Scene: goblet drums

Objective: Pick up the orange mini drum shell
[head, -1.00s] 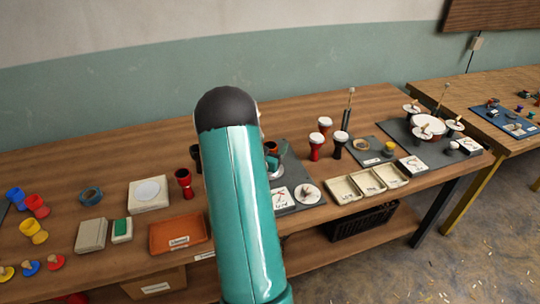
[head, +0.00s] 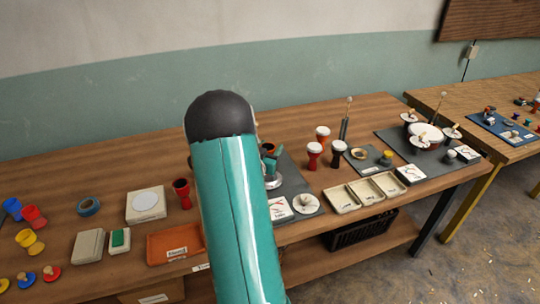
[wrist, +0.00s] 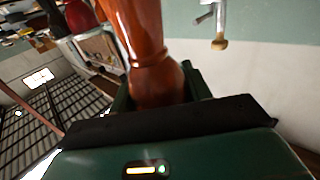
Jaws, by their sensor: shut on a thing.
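The orange mini drum shell (wrist: 150,45) fills the upper middle of the wrist view. It is glossy orange-brown, with a narrow waist and a rounded lower end. My gripper (wrist: 157,88) is shut on that rounded end, with dark green fingers on both sides. The shell's upper end runs out of the wrist view.
A red goblet drum (head: 182,193) stands left of my arm, beside an orange tray (head: 160,246). Right of my arm are a dark mat (head: 293,180), several white-topped drums (head: 314,153) and cream trays (head: 342,196). Bare wood lies along the wall.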

